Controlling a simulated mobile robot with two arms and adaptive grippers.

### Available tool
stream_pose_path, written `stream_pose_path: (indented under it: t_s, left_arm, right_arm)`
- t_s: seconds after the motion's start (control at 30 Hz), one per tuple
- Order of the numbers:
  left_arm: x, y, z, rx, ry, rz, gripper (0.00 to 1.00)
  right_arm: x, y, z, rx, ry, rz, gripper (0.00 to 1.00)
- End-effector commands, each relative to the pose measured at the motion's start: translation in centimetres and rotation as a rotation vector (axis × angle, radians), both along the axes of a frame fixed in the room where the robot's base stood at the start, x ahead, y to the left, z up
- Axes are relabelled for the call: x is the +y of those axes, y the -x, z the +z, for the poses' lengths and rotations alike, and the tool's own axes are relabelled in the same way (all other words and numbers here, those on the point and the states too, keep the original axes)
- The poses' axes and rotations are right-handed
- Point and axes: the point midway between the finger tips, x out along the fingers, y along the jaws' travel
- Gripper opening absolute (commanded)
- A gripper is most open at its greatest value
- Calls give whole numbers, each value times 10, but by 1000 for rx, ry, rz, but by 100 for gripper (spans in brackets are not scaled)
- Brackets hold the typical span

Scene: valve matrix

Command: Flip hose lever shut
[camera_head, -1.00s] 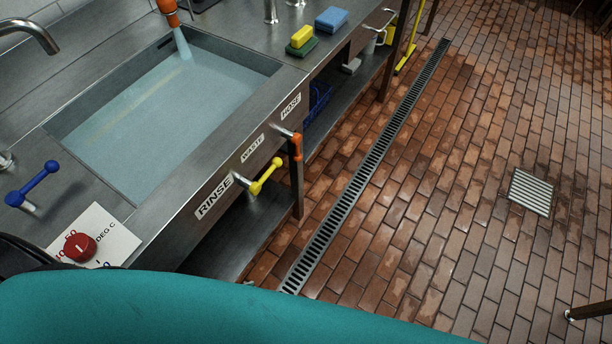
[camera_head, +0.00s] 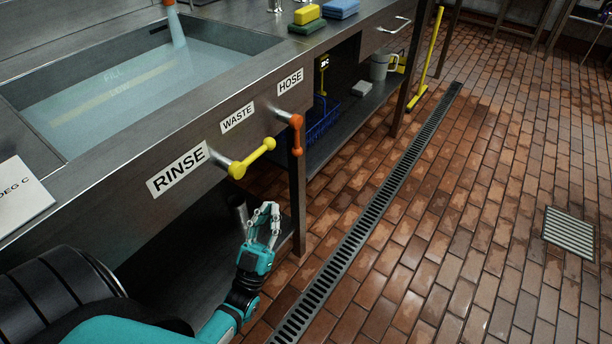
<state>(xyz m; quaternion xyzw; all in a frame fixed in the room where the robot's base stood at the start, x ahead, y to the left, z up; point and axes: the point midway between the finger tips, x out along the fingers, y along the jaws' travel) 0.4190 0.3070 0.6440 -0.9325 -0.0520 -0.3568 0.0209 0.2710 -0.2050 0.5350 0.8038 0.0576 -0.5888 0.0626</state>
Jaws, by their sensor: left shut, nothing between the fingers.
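The hose lever is the orange handle (camera_head: 297,134) on the sink's front panel, below the HOSE label (camera_head: 290,81). It hangs down from its pivot at the panel's right end. My left gripper (camera_head: 265,214) is shut and empty, with its fingers pointing up. It is in front of the counter, below the yellow lever and lower left of the orange one, apart from both. An orange spout (camera_head: 169,2) at the top pours water into the sink. My right gripper is out of view.
The yellow lever (camera_head: 254,158) sticks out beside the RINSE label (camera_head: 177,170), close above my left gripper. A metal table leg (camera_head: 298,200) stands below the orange lever. A lower shelf runs under the counter. The tiled floor to the right is open, with a long drain grate (camera_head: 375,200).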

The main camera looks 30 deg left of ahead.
Motion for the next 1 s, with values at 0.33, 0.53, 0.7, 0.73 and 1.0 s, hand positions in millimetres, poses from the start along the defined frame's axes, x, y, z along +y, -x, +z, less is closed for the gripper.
stream_pose_path:
  t_s: [0.33, 0.53, 0.7, 0.73, 1.0]
  left_arm:
    - [2, 6, 8, -57, -5, 6, 0]
    - [2, 4, 10, -57, -5, 6, 0]
    - [4, -10, 25, -61, -6, 6, 0]
    - [4, -14, 29, -60, -6, 6, 0]
    - [9, -55, 71, -61, -6, 6, 0]
  right_arm:
    - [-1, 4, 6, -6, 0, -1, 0]
    - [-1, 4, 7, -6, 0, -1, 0]
    - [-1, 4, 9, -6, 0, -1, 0]
    - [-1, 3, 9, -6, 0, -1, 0]
    - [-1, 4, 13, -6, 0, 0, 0]
